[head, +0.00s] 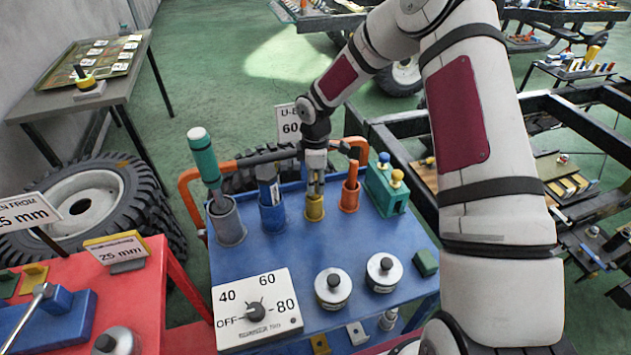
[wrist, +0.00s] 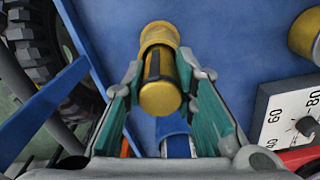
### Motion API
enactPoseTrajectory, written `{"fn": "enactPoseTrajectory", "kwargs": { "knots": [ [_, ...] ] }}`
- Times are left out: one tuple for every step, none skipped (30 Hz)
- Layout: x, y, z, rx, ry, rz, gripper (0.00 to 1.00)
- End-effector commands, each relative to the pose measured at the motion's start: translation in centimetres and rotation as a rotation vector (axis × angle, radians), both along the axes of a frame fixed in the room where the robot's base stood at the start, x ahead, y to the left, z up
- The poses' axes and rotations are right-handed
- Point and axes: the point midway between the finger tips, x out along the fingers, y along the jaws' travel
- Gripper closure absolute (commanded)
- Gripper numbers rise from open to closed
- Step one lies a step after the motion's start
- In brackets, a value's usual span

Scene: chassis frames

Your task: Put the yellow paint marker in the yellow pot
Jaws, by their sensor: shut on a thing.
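The yellow paint marker (wrist: 162,98), with a dark band, is between the fingers of my gripper (wrist: 165,80) in the wrist view. My gripper is shut on it. In the head view my gripper (head: 315,180) points down right over the yellow pot (head: 314,208), and its fingers mostly hide the marker. The pot stands on the blue cart top between the blue pot and the orange pot. The marker's far end lines up with the pot, but I cannot tell how deep it reaches.
The orange pot (head: 349,198) holds an orange marker. A green block with knobs (head: 386,190) is at the right. A dial panel (head: 257,310) and two round weights stand nearer.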

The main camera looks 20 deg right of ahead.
Motion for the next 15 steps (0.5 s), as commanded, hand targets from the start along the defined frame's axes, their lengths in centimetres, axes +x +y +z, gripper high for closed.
{"fn": "enactPoseTrajectory", "kwargs": {
  "knots": [
    [0.04,0.0,0.06,0.0,-0.001,0.0,1.0],
    [0.04,0.0,0.06,0.0,-0.001,0.0,1.0],
    [0.04,0.01,0.06,0.0,-0.001,0.0,1.0],
    [0.04,0.01,0.04,0.0,-0.001,0.0,1.0],
    [0.04,0.01,-0.01,0.0,0.0,0.0,1.0],
    [0.05,0.01,-0.12,0.0,0.0,0.0,1.0],
    [0.05,0.01,-0.22,0.0,0.0,0.0,1.0],
    [0.05,0.01,-0.31,0.0,0.0,0.0,1.0],
    [0.04,0.0,-0.24,0.0,0.0,0.0,0.66],
    [0.03,0.0,-0.23,0.0,0.0,0.0,0.59],
    [0.03,0.0,-0.23,0.0,0.0,0.0,0.55],
    [0.02,0.01,-0.22,0.0,0.0,0.0,0.55],
    [0.02,0.01,-0.22,0.0,0.0,0.0,0.55],
    [0.02,0.01,-0.21,0.0,0.0,0.0,0.55],
    [0.02,0.01,-0.21,0.0,0.0,0.0,0.55]
  ]
}}
